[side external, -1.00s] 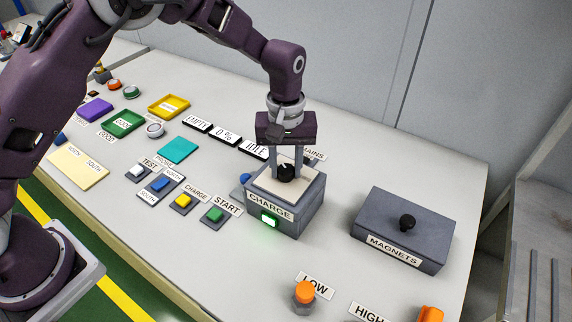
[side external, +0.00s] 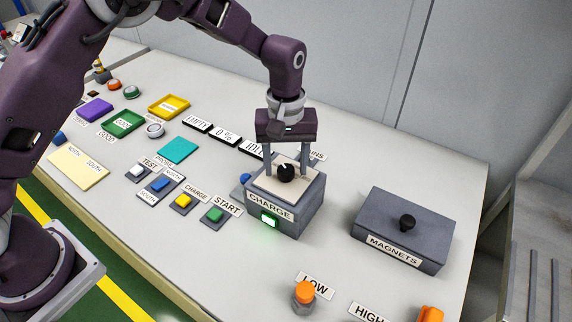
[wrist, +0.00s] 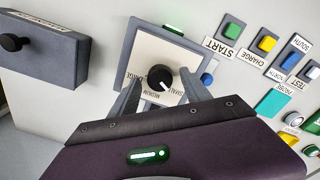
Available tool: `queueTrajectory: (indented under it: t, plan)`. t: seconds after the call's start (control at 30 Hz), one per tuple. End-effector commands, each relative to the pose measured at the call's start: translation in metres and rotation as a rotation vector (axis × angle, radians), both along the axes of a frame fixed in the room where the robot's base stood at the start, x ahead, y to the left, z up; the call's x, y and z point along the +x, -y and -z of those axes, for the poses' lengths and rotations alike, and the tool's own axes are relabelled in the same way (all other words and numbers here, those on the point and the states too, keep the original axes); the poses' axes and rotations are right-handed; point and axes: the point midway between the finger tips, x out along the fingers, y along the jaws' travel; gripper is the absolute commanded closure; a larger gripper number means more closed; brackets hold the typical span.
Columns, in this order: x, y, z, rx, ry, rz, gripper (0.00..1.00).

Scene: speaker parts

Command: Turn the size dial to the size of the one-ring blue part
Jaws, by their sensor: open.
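The size dial (side external: 286,172) is a round black knob with a white mark on the cream top of the grey CHARGE box (side external: 287,213). In the wrist view the dial (wrist: 161,79) has small size words beside it, SMALL and MEDIUM among them. Its white mark points to the lower right there, towards SMALL as far as I can tell. My gripper (side external: 286,170) is open and points down, with one finger on each side of the dial and gaps between. A blue part (side external: 245,179) shows partly behind the box's left side; I cannot make out any rings on it.
A grey MAGNETS box (side external: 400,228) with a black knob stands to the right. START (side external: 215,215) and CHARGE (side external: 183,202) buttons lie to the left. An orange LOW knob (side external: 304,293) is in front. A green light (side external: 269,222) glows on the CHARGE box.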

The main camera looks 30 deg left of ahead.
Motion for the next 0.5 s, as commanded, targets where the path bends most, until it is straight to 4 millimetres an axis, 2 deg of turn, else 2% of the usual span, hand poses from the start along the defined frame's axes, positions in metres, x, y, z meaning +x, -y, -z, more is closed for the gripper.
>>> queueTrajectory:
  t: [0.1,0.23,0.33,0.5]
  plan:
    - [0.001,0.000,-0.026,-0.001,0.006,0.000,0.44]
    - [0.001,0.000,-0.051,-0.002,0.005,0.000,0.44]
    - [0.000,0.000,-0.061,0.000,0.001,0.000,0.44]
    - [0.000,0.000,-0.064,0.001,0.001,0.000,0.44]
